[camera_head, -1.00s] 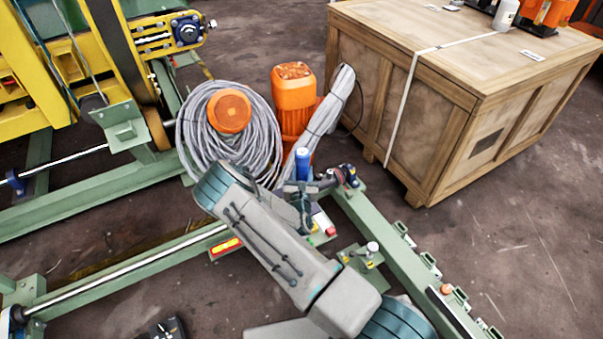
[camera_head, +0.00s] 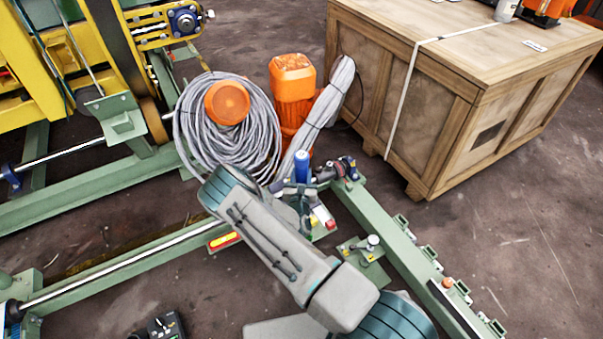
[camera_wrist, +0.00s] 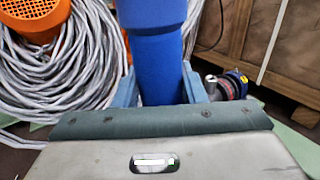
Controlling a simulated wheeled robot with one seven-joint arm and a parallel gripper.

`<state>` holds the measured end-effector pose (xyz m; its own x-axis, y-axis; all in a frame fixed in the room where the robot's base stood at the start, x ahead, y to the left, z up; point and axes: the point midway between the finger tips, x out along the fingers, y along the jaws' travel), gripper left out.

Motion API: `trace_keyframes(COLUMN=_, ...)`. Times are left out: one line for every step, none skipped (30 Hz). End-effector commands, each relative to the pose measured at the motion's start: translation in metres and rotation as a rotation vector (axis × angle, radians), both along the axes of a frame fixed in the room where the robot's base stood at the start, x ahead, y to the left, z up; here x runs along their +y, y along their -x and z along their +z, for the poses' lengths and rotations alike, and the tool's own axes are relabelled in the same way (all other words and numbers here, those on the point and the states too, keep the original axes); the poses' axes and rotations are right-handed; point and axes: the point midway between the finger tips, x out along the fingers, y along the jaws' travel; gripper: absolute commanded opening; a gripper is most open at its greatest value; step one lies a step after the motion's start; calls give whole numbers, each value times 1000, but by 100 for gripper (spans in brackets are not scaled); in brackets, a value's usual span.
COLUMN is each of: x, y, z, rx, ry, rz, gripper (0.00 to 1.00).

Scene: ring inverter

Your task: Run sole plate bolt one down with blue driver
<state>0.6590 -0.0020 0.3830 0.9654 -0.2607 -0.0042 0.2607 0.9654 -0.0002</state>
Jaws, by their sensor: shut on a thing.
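My gripper (camera_wrist: 158,92) is shut on the blue driver (camera_wrist: 152,45), which stands between its two fingers in the wrist view. In the head view the blue driver (camera_head: 302,166) shows as a short upright blue cylinder above my gripper (camera_head: 300,192). It is over the corner of the green frame, below the orange motor. My arm and gripper hide the driver's lower end. I cannot make out sole plate bolt one or whether the driver touches it. A small green plate with a round-headed fitting (camera_head: 372,241) lies right of my arm.
An orange motor (camera_head: 293,80) and a grey cable coil (camera_head: 262,140) stand just behind my gripper. A wooden crate (camera_head: 440,110) is at the right rear. A green rail (camera_head: 400,250) runs to the lower right. Bare floor (camera_head: 520,250) lies beyond it.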

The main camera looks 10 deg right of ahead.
Motion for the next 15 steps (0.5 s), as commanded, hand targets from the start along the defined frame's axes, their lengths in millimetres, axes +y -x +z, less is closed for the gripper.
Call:
trace_keyframes(x=0, y=-1, z=-5, rx=-5, ry=1, rz=0, gripper=8)
trace_keyframes(x=0, y=-1, z=-8, rx=-5, ry=1, rz=0, gripper=8)
trace_keyframes(x=0, y=-1, z=-11, rx=-5, ry=1, rz=0, gripper=8)
trace_keyframes(x=0, y=-1, z=-13, rx=-5, ry=1, rz=0, gripper=8)
trace_keyframes(x=0, y=-1, z=-10, rx=-5, ry=1, rz=0, gripper=8)
trace_keyframes(x=0, y=-1, z=-9, rx=-5, ry=1, rz=0, gripper=8)
trace_keyframes(x=0, y=-1, z=-9, rx=-5, ry=1, rz=0, gripper=8)
trace_keyframes(x=0, y=-1, z=-9, rx=-5, ry=1, rz=0, gripper=8)
trace_keyframes(x=0, y=-1, z=-9, rx=-5, ry=0, rz=0, gripper=8)
trace_keyframes(x=0, y=-1, z=-9, rx=-5, ry=1, rz=0, gripper=8)
trace_keyframes(x=0, y=-1, z=-9, rx=-5, ry=0, rz=0, gripper=8)
trace_keyframes(x=0, y=-1, z=-9, rx=-5, ry=1, rz=0, gripper=8)
trace_keyframes(x=0, y=-1, z=-9, rx=-5, ry=1, rz=0, gripper=8)
trace_keyframes(x=0, y=-1, z=-9, rx=-5, ry=1, rz=0, gripper=8)
trace_keyframes(x=0, y=-1, z=-10, rx=-5, ry=1, rz=0, gripper=8)
